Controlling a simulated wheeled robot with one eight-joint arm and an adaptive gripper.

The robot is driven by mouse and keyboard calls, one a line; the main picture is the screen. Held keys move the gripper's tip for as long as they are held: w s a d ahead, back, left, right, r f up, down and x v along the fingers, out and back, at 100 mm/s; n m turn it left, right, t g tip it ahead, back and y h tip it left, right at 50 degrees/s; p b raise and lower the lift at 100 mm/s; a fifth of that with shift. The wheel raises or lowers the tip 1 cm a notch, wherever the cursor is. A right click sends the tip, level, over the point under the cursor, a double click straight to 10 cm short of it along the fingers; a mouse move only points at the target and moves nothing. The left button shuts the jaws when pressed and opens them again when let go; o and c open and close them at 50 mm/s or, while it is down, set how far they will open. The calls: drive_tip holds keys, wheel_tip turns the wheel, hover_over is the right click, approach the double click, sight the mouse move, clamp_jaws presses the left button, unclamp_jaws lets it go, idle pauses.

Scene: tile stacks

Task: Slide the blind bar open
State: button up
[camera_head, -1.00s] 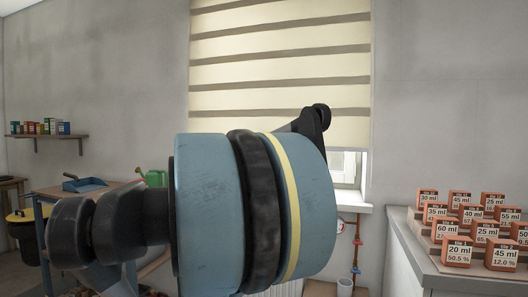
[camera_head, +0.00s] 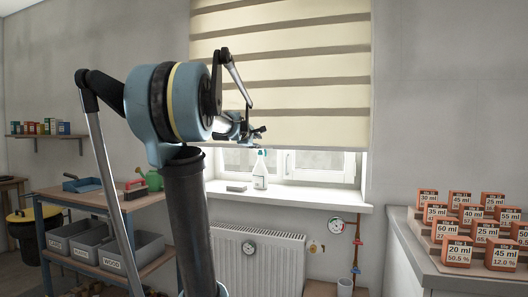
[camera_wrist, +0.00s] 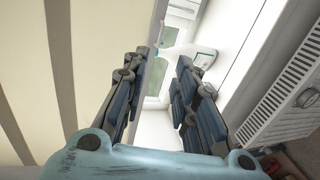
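The cream blind (camera_head: 300,98) with grey-brown stripes hangs over the window, and its bottom bar (camera_head: 325,148) runs along the lower edge. A strip of window shows below it. My gripper (camera_head: 248,133) is in front of the blind's lower part, close to the bar. In the wrist view my gripper (camera_wrist: 163,62) has its two fingers spread. The blind (camera_wrist: 95,45) fills the left side there, with its lower edge behind or beside the left finger. I cannot tell whether that finger touches the bar. Nothing is visibly held.
A spray bottle (camera_head: 260,171) and a grey block (camera_head: 236,187) stand on the windowsill (camera_head: 310,198). A radiator (camera_head: 262,260) is below. A counter (camera_head: 425,258) with several orange boxes is at right. A shelf rack (camera_head: 155,255) with bins is at left.

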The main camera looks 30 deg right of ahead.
drive_tip(key=x, duration=1.5)
drive_tip(key=shift+w+d, duration=0.15)
drive_tip(key=shift+d, duration=0.1)
drive_tip(key=shift+f, duration=0.15)
clamp_jaws()
